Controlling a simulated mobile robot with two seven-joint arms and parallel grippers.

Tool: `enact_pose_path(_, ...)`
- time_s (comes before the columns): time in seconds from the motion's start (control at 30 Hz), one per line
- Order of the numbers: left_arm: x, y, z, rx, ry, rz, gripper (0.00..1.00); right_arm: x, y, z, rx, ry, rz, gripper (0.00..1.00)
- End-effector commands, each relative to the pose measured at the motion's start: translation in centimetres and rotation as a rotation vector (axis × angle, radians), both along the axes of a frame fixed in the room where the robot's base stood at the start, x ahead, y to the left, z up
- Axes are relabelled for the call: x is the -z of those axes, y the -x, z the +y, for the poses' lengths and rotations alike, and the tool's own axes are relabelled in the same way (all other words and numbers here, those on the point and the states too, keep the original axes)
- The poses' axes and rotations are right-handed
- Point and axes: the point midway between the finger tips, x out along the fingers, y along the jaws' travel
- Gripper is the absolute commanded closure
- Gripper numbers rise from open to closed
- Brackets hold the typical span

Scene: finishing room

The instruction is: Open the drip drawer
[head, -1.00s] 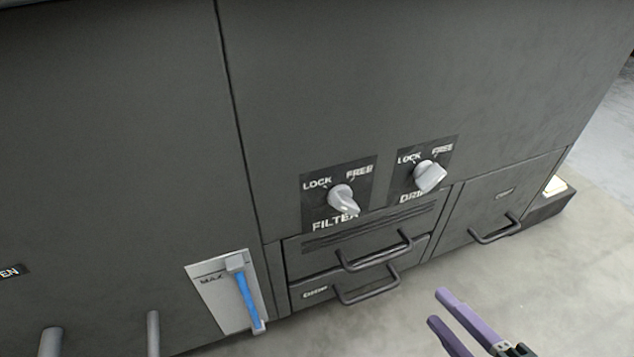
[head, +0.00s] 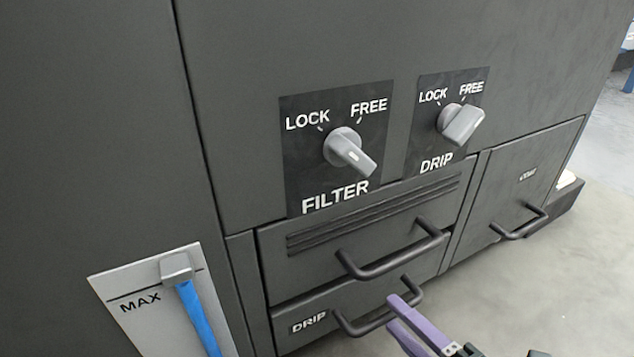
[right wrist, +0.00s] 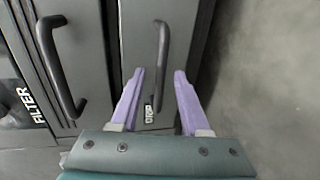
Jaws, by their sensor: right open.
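The drip drawer (head: 292,342) is the lowest dark front under the knobs, marked DRIP, and looks shut. Its black bar handle (head: 352,329) is partly behind my right gripper (head: 391,312) in the head view. My right gripper is open and empty, its purple fingers reaching toward this handle. In the right wrist view the handle (right wrist: 162,50) lies between the fingertips (right wrist: 160,73) in the picture; I cannot tell how far it is from them. The DRIP knob (head: 462,122) sits between LOCK and FREE marks; its setting is unclear. My left gripper is not in view.
The filter drawer (head: 345,262), with its own handle (head: 395,262), is directly above and looks shut. The FILTER knob (head: 348,150) is above it. Another handled front (head: 500,190) is to the right. A blue-striped MAX gauge (head: 135,325) is at lower left. Floor at right is clear.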

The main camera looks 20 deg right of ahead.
Motion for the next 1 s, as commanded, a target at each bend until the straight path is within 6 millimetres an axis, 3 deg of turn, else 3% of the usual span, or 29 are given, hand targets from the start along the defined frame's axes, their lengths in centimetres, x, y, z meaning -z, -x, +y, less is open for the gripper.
enact_pose_path(0.2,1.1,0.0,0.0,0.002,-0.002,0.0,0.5,0.6,-2.2,0.2,0.0,-0.001,0.0,0.54)
enact_pose_path(0.5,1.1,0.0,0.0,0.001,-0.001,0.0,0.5,0.5,-2.3,0.2,0.0,-0.001,0.001,0.55)
enact_pose_path(0.9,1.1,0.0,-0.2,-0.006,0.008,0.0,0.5,0.5,-2.3,0.2,0.0,-0.001,0.001,1.0)
enact_pose_path(1.0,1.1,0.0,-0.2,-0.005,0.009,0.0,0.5,0.5,-2.3,0.2,0.0,-0.001,0.001,1.0)
